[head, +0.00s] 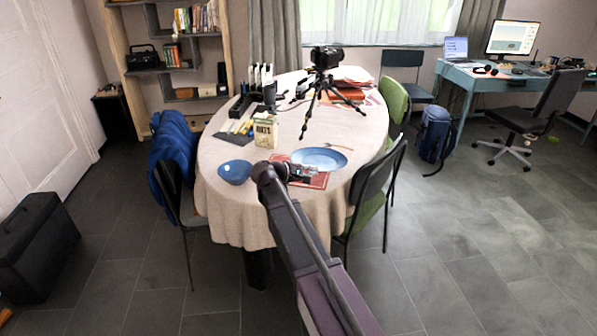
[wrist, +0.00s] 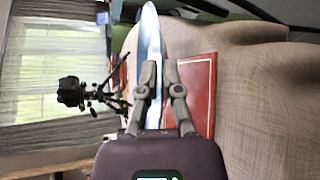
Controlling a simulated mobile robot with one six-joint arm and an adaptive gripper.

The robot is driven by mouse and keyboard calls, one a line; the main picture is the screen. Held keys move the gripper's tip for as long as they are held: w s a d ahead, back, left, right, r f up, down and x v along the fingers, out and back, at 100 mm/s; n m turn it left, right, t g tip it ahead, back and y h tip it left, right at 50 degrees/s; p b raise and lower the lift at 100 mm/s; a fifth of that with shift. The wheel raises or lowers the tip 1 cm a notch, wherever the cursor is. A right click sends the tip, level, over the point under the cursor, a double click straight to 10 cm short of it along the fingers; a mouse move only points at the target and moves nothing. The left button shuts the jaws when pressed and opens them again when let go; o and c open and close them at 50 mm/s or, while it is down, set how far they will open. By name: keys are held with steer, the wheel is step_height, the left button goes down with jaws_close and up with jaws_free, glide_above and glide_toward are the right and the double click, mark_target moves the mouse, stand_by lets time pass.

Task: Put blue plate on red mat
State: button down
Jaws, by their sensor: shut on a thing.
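The blue plate (head: 319,157) is held by its near rim in my gripper (head: 303,171). In the wrist view the plate (wrist: 150,45) shows nearly edge-on between the two fingers of my gripper (wrist: 161,70). The wrist view is turned sideways, and the plate appears raised off the table. The red mat (head: 319,181) lies flat near the table's front end, partly hidden by my gripper and the plate. The mat also shows in the wrist view (wrist: 198,95), with a pale border line, beside and below the plate.
A blue bowl (head: 234,172) stands left of the mat. A box (head: 265,133), a black tripod with camera (head: 327,70) and a red-orange stack (head: 345,95) stand farther back on the oval table (head: 215,150). Chairs stand close on both sides.

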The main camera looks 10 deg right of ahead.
steer(key=shift+s, duration=0.1)
steer(key=s+a+f+n+t+y+b, duration=0.2)
steer(key=s+a+f+n+t+b, duration=0.1)
steer(key=s, duration=0.5)
steer(key=shift+a+f+t+b, duration=0.6)
steer(key=shift+a+t+b, duration=0.2)
steer(key=shift+a+b, duration=0.4)
steer(key=shift+s+d, duration=0.1)
steer(key=shift+d, duration=0.05)
